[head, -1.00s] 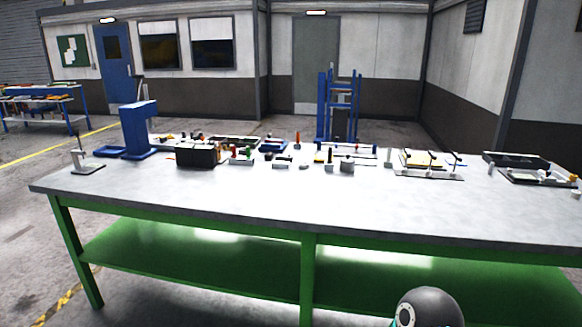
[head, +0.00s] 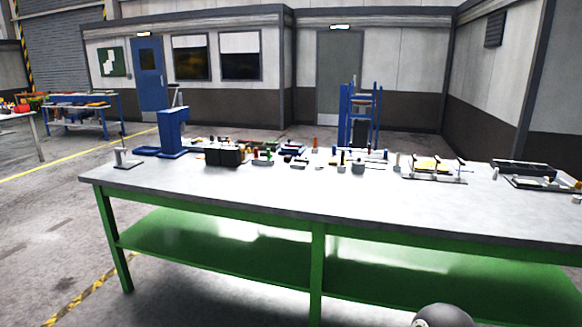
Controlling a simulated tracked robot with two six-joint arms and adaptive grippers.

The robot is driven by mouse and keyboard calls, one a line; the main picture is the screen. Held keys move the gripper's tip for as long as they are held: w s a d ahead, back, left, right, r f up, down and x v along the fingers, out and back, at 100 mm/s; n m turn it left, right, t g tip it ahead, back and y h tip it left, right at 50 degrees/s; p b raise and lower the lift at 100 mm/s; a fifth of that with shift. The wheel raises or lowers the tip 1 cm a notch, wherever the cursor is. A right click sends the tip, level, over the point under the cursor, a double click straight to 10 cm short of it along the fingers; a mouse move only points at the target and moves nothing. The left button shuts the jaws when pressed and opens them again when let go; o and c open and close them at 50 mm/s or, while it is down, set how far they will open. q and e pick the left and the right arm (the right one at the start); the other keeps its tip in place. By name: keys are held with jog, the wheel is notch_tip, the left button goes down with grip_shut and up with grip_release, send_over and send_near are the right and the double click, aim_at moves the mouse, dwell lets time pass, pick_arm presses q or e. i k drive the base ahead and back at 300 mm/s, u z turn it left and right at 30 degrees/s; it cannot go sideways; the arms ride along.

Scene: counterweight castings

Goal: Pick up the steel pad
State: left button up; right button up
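I cannot tell which of the small items on the workbench (head: 300,195) is the steel pad; they are too small and far away. A small grey block (head: 358,168) sits near the middle of the bench, among the parts along its back half. Neither of my grippers is in view. Only a rounded grey part of my own arm shows at the bottom edge, right of centre.
A blue press-like stand (head: 172,132) is at the bench's left end. Dark boxes (head: 222,155) stand right of it. Trays (head: 434,170) lie toward the right. The bench's front strip is clear. A blue frame (head: 361,115) stands behind, and a green lower shelf (head: 215,238) below.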

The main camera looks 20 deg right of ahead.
aim_at(297, 166)
jog(key=u, duration=0.35)
jog(key=i, duration=1.55)
jog(key=z, duration=0.45)
